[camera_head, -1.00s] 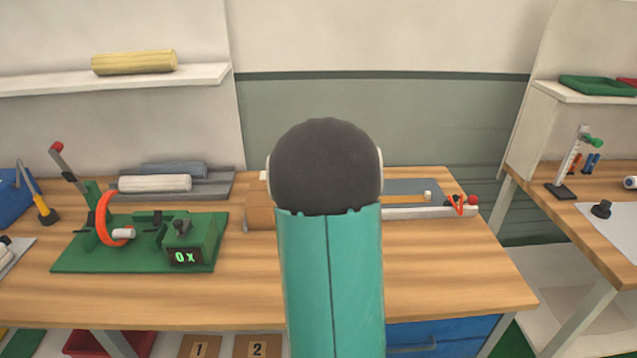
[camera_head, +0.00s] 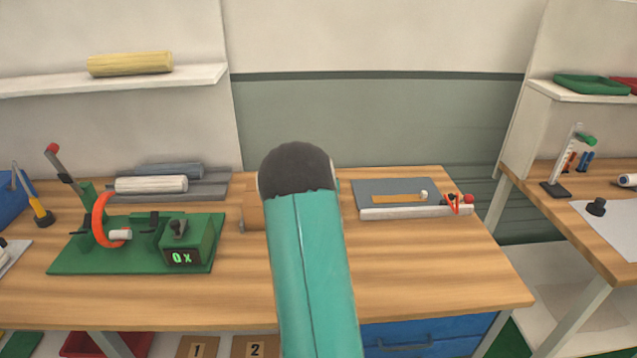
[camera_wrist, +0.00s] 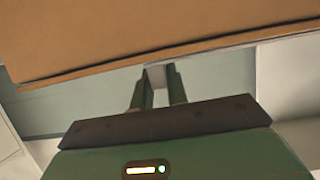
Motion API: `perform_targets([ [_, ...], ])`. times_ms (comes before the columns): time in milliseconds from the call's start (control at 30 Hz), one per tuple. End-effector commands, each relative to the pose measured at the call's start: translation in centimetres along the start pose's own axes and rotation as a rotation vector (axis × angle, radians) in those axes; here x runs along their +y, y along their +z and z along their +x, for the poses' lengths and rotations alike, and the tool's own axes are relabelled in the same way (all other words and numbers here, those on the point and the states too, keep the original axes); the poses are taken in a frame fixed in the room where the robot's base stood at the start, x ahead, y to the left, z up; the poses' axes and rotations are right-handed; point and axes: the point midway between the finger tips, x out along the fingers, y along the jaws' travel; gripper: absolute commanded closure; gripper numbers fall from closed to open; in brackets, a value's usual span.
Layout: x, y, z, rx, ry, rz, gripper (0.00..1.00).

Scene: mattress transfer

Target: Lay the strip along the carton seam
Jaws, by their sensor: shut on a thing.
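The carton (camera_head: 254,212) is brown and mostly hidden behind my arm in the head view. In the wrist view, a brown surface (camera_wrist: 110,38), likely the carton, fills the top, with a dark line along its lower edge. My gripper (camera_wrist: 158,80) is just below that edge, its two dark fingers shut on a small pale piece (camera_wrist: 156,75). The piece is close to the edge; I cannot tell whether they touch, or whether it is part of the strip. A tan strip-like piece (camera_head: 396,198) lies on a grey plate (camera_head: 372,186). My gripper is hidden in the head view.
A green fixture (camera_head: 75,258) with an orange ring (camera_head: 101,222) and a display stands on the bench's left. Rolls (camera_head: 150,184) lie behind it. A pale bar (camera_head: 415,212) fronts the grey plate. The bench's front right (camera_head: 430,265) is clear.

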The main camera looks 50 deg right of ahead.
Motion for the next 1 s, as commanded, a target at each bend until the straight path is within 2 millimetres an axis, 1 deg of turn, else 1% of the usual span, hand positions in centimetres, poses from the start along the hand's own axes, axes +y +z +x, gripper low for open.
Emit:
perform_targets([
  [233, 0.0, 0.3, 0.1, -0.001, 0.000, 0.000, 1.00],
  [267, 0.0, 0.2, 0.1, 0.000, 0.000, 0.000, 0.79],
  [333, 0.0, 0.2, 0.1, 0.000, 0.000, 0.000, 0.65],
  [367, 0.0, 0.2, 0.1, 0.000, 0.000, 0.000, 0.63],
  [633, 0.0, 0.1, 0.0, 0.000, 0.000, 0.000, 0.63],
  [733, 0.0, -0.1, -0.3, 0.000, 0.000, 0.000, 0.63],
  [867, 0.0, -0.2, -1.9, 0.001, 0.000, 0.000, 0.63],
  [1000, -0.1, -0.2, -4.6, 0.001, -0.002, 0.001, 0.63],
])
